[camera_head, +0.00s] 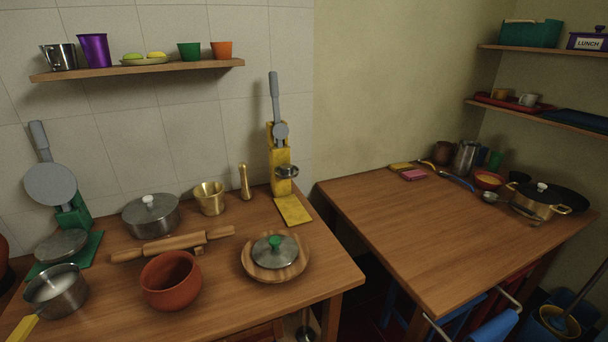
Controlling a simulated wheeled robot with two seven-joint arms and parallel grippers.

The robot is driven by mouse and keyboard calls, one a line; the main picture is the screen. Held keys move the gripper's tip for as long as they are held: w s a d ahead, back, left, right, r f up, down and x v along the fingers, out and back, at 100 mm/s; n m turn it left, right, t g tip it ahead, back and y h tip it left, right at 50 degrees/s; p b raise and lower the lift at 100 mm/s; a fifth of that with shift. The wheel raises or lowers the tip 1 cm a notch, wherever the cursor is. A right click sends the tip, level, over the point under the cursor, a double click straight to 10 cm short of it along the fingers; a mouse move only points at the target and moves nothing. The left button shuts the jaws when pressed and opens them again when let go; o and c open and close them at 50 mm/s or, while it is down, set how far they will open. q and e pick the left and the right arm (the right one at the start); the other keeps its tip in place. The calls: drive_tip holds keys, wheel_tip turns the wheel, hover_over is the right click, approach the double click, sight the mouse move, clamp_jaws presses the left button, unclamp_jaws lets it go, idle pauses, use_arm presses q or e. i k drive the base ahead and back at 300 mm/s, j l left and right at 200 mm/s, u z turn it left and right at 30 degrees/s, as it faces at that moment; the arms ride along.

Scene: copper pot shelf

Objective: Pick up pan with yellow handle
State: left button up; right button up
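The pan with the yellow handle (57,291) is a small grey metal saucepan at the lower left of the head view, on the left wooden table. Its inside looks pale, but I cannot tell whether it holds anything. Its yellow handle (23,328) points toward the lower left corner, and its end lies close to the bottom edge of the picture. Neither of my grippers shows in this view.
A terracotta pot (171,281) stands right of the pan. Behind are a green-based press (50,190), a lidded pot (151,214) and a rolling pin (173,244). A wooden plate with a lid (249,266) lies right. The right table (430,230) is mostly clear.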

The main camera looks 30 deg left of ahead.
sight(59, 291)
drive_tip(key=u, duration=2.8)
